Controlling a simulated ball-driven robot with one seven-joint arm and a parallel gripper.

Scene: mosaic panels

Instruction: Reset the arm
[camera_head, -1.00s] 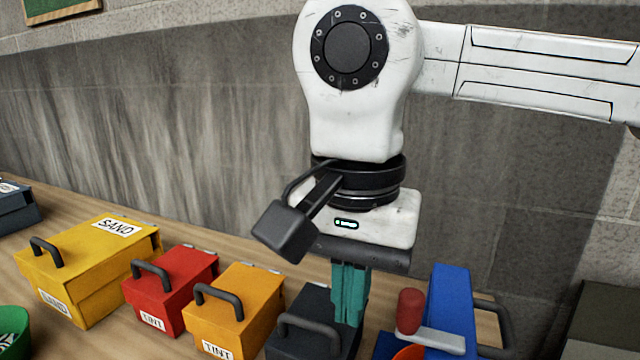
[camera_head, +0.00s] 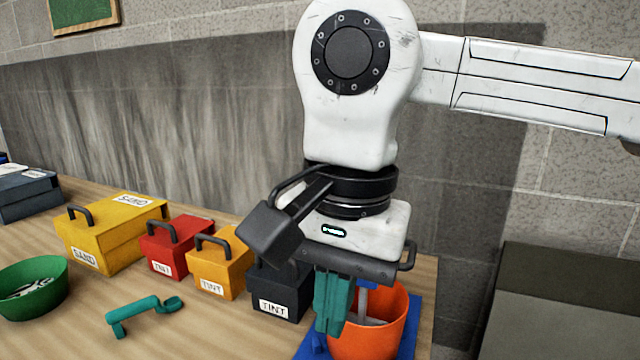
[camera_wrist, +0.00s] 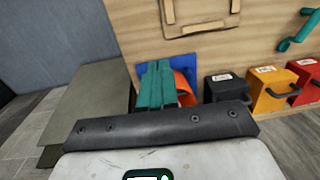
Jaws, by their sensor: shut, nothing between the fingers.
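My gripper (camera_head: 333,305) has teal fingers pointing down, closed together with nothing between them. In the head view it hangs in front of an orange bucket (camera_head: 385,325) and hides part of it. In the wrist view the teal fingers (camera_wrist: 158,88) also show closed, overlapping the orange bucket (camera_wrist: 184,85). My white arm stretches in from the right at the top of the head view. The picture does not settle whether the fingers touch the bucket.
The bucket stands on a blue base (camera_head: 415,310). Left of it are lidded boxes: dark (camera_head: 278,290), orange (camera_head: 216,270), red (camera_head: 172,250) and yellow (camera_head: 110,245). A teal handle-like tool (camera_head: 145,308) and green bowl (camera_head: 35,285) lie on the wooden table. A grey box (camera_head: 560,300) stands right.

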